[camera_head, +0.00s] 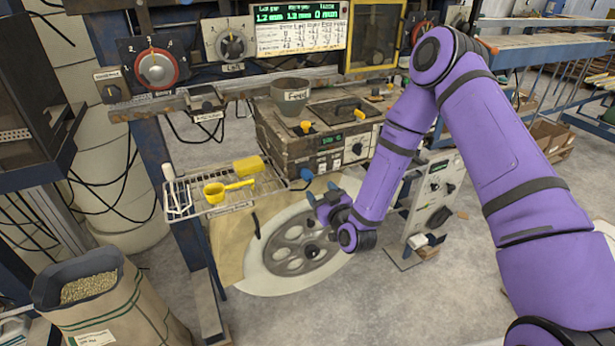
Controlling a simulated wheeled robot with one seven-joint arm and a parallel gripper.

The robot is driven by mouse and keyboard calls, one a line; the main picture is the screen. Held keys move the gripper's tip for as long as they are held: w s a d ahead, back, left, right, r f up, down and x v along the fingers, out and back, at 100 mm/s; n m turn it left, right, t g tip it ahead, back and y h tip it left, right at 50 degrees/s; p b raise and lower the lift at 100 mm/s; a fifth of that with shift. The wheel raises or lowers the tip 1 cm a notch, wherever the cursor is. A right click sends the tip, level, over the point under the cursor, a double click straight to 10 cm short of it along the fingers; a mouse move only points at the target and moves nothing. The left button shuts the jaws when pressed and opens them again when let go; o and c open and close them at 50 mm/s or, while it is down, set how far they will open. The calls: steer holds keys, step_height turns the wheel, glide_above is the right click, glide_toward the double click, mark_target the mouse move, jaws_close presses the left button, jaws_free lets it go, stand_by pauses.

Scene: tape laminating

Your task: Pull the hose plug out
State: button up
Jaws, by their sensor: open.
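A small blue plug-like piece (306,174) sits at the lower front of the grey-brown machine box (290,150), with a dark hose or cable by it. It looks like the hose plug, but it is too small to be sure. My gripper hangs in front of the large wheel on the floor.
A wire shelf (215,203) with a yellow scoop (228,188) stands left of the box. A control panel (433,190) stands to the right. A pellet sack (100,310) is at the lower left.

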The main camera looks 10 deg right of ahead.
mark_target(310, 179)
steer(key=x, duration=0.9)
